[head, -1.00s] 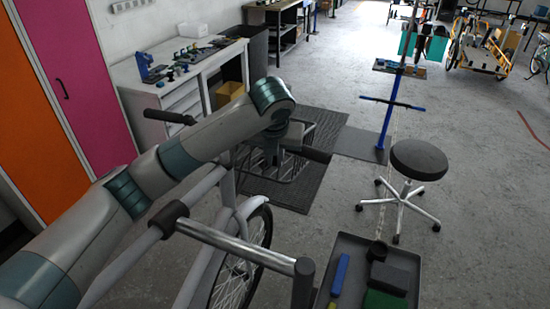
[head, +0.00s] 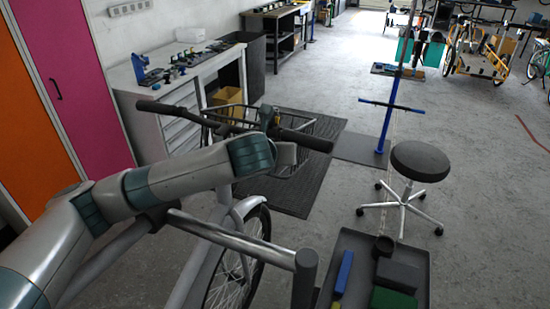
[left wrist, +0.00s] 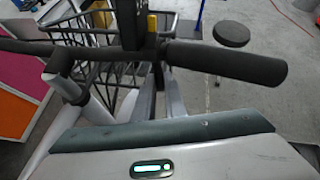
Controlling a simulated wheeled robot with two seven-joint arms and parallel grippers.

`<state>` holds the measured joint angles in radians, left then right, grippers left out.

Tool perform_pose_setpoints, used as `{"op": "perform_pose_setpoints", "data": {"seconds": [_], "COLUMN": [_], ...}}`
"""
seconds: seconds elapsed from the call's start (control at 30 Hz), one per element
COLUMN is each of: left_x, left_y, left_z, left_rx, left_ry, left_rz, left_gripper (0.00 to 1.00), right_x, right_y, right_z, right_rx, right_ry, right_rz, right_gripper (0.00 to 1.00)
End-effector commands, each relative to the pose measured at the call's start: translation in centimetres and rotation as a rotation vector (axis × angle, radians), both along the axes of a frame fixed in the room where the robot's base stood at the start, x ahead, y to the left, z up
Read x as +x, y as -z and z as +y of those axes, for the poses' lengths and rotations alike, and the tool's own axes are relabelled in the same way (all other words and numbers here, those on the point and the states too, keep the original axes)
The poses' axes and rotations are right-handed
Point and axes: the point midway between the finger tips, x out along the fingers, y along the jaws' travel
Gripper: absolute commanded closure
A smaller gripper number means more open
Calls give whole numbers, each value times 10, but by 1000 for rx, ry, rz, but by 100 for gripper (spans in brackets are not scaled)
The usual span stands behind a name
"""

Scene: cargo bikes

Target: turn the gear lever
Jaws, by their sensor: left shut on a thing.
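The bike's dark handlebar crosses the head view, with its right grip (head: 306,140) just beyond the end of my left arm; this grip also fills the right middle of the left wrist view (left wrist: 228,62). A small upright gear lever with a yellow part (head: 277,117) stands at the inner end of that grip. It shows near the top of the left wrist view (left wrist: 152,22), beside a dark upright piece. My left gripper (left wrist: 140,45) is shut on the lever; its fingertips are mostly hidden in the head view. My right gripper is out of view.
A black wire basket (head: 300,160) lies beyond the handlebar. A silver bar with a dark end (head: 305,262) stands nearer. A grey tray (head: 347,242) with blue and green items is at lower right, near a round stool (head: 420,161). A white workbench (head: 190,85) stands at back left.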

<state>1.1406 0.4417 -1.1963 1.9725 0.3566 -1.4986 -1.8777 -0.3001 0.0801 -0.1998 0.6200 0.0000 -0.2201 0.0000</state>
Motion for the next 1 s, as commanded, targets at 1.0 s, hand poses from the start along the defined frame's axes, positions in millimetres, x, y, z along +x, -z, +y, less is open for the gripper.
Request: {"op": "perform_pose_setpoints", "data": {"seconds": [1.0], "left_x": [-2], "left_y": [-2], "left_z": [0], "left_rx": [-6], "left_ry": [0], "left_rz": [-21], "left_gripper": [71], "right_x": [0], "right_y": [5], "right_z": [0], "right_rx": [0], "right_ry": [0], "right_rz": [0], "right_gripper": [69]}}
